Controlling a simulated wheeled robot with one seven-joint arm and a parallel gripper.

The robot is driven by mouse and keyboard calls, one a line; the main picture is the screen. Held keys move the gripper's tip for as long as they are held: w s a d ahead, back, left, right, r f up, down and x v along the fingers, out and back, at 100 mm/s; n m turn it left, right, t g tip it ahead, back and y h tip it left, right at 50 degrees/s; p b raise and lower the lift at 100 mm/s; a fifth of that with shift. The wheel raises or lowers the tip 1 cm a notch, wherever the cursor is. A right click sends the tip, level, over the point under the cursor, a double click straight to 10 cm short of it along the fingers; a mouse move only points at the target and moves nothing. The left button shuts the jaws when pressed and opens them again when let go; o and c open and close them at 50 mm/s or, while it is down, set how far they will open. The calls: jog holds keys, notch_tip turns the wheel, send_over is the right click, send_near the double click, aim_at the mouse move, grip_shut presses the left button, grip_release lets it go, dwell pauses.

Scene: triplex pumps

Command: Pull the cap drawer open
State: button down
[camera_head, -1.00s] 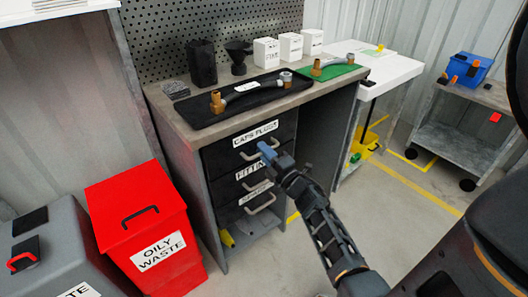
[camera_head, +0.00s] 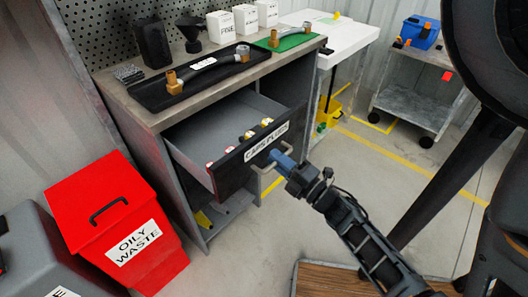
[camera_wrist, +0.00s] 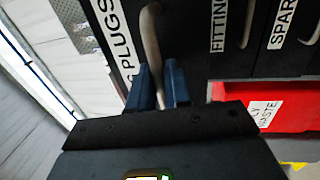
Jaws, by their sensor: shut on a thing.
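The cap drawer (camera_head: 229,173), labelled "CAPS PLUGS", is the top drawer of the grey workbench and stands pulled far out. Several small red, yellow and white caps lie along the inside of its front. My gripper (camera_head: 279,159) is at the drawer's front, with its blue fingers around the handle. In the wrist view my gripper (camera_wrist: 164,88) has a finger on each side of the pale bar handle (camera_wrist: 151,40) and is shut on it. The drawer label (camera_wrist: 117,40) is beside the handle there.
A black tray (camera_head: 150,95) with a hose and a green mat (camera_head: 290,42) lie on the bench top. A red oily waste bin (camera_head: 110,215) stands left of the bench. A wooden platform (camera_head: 325,280) is at the bottom. Open floor lies right of the drawer.

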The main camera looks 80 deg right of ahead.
jog(key=shift+v, duration=1.05)
jog(key=shift+r, duration=0.1)
jog(key=c, duration=1.3)
grip_release()
jog(key=shift+b+v, duration=0.65)
jog(key=shift+v, duration=3.25)
jog(key=shift+r, duration=0.15)
jog(key=w+a+r+m+y+p, duration=0.1)
jog(key=a+r+m+y+p, duration=0.1)
jog(key=a+r, duration=0.4)
jog(key=a+r+m+g+y+p, duration=0.1)
jog(key=a+r+m+y, duration=0.4)
jog(key=a, duration=0.5)
jog(key=w+a+r+m+g+y+p, duration=0.1)
jog(key=a+r+m+y+p, duration=0.1)
jog(key=a+r, duration=0.5)
jog(key=shift+w+a+r+m+y+p, duration=0.1)
jog(key=shift+w+a+m+y+p, duration=0.1)
jog(key=shift+a+m+y, duration=0.4)
jog(key=shift+w+a+m+y+p, duration=0.15)
jog(key=shift+m+y, duration=0.15)
jog(key=shift+m, duration=0.5)
